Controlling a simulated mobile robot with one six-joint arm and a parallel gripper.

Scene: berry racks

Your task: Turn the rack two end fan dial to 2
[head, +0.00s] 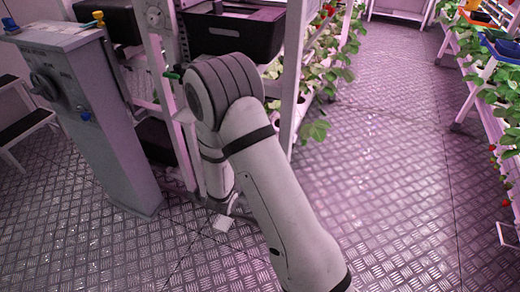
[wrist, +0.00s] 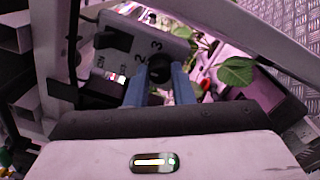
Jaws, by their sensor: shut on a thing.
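In the wrist view the fan dial is a round black knob (wrist: 159,68) at the lower edge of a pale dial plate (wrist: 118,40). Dark marks including 2 and 3 show on the plate, tilted in the picture. My gripper (wrist: 160,78) has its two blue-grey fingers on either side of the knob, shut on it. The knob's pointer is hidden or too dark to read, so I cannot tell its setting. In the head view my own arm hides the gripper and dial.
In the head view a grey control pedestal (head: 100,125) stands left of the arm. A rack with a black crate (head: 235,34) and green plants (head: 340,60) is behind it. The metal floor (head: 390,170) is open to the right. A leaf (wrist: 236,71) hangs near the gripper.

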